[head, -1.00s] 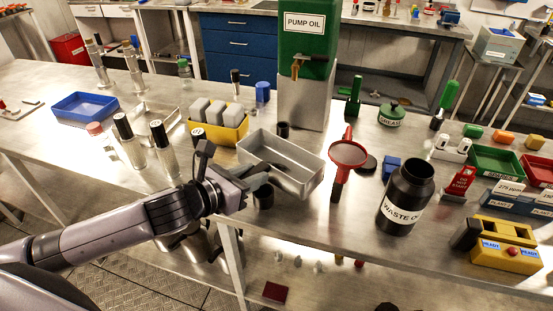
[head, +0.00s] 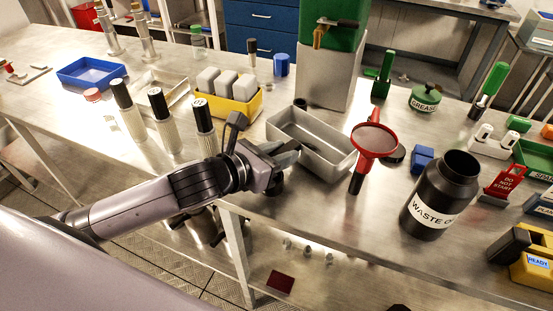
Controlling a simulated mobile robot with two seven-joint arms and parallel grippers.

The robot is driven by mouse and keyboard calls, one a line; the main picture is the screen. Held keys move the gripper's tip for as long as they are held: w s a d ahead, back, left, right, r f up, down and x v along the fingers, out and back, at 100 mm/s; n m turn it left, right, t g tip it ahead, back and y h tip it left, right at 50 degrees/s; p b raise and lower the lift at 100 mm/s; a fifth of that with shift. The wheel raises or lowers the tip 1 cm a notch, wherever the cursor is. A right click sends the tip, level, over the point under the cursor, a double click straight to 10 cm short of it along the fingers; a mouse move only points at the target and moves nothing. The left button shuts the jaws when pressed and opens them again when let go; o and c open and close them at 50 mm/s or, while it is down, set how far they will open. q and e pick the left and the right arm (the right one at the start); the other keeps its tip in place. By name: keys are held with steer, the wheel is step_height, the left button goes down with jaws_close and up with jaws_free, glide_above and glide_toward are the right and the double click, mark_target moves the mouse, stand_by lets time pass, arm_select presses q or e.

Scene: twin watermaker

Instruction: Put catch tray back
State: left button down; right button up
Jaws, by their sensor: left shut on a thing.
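The catch tray is a grey, open metal tray (head: 338,157) right of the middle in the head view, in front of the pump oil drum. My left gripper (head: 287,153) is shut on the tray's near left wall. The tray is empty and sits low at the table top; I cannot tell whether it touches it. The green pump oil drum (head: 340,32) stands on a grey stand (head: 330,78), with a tap on its front. The tray is in front of this stand, not directly beneath the tap. My right gripper is not in view.
A red funnel (head: 374,140) is close to the tray's right end. The black waste oil bottle (head: 440,190) stands farther right. A yellow bin (head: 230,110) with grey blocks is behind left. Several black-capped bottles (head: 165,122) stand left of my arm. A small black cup (head: 300,103) is behind the tray.

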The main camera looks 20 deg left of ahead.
arm_select(q)
steer(key=shift+f, duration=0.1)
steer(key=shift+f, duration=0.15)
steer(key=c, duration=0.8)
jaws_free()
steer(key=shift+c, duration=0.2)
steer(key=shift+f, duration=0.1)
